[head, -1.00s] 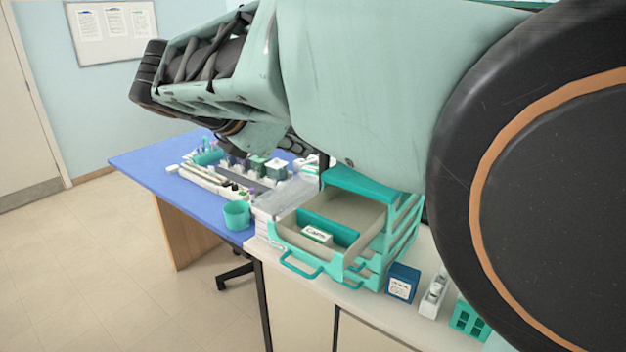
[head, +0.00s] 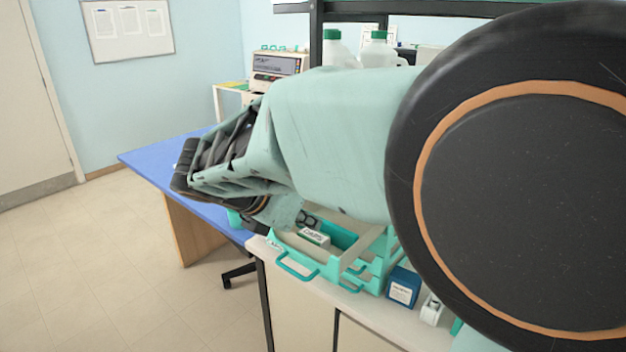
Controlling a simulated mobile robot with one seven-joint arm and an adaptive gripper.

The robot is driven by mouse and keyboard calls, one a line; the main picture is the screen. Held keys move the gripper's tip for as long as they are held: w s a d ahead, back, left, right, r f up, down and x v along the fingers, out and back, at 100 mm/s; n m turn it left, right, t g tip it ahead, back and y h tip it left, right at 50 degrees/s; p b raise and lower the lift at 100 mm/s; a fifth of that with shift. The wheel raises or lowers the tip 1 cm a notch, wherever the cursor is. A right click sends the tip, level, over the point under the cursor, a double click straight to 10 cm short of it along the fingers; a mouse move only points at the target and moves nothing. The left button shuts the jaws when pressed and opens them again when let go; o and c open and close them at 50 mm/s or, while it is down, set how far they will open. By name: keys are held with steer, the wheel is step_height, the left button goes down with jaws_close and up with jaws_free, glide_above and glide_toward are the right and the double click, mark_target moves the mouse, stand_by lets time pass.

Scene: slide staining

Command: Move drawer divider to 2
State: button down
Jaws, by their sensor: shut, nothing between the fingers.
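The open drawer (head: 335,268) of a teal drawer unit sticks out over the counter, its handle (head: 296,269) at the front. The drawer divider, a teal panel (head: 345,239), stands inside it, partly hidden by my arm. A small white and green labelled box (head: 313,238) lies in the drawer in front of the divider. My gripper (head: 311,221) is shut and empty, low over the drawer just behind the box and near the divider. I cannot tell whether it touches the divider. No number marks are readable.
A blue box (head: 403,287) and a white holder (head: 431,309) stand on the counter right of the drawer unit. The blue table (head: 150,160) is at the left, its goods mostly hidden behind my arm. My large arm joint covers the right side.

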mark_target(325, 230)
steer(key=shift+x, duration=1)
steer(key=shift+d+r, duration=0.1)
steer(key=w+d+p, duration=0.1)
steer(key=w, duration=0.1)
steer(key=w+d+p, duration=0.1)
steer(key=d, duration=0.1)
steer(key=shift+w, duration=0.4)
steer(key=shift+w+d, duration=0.1)
steer(key=shift+w, duration=0.15)
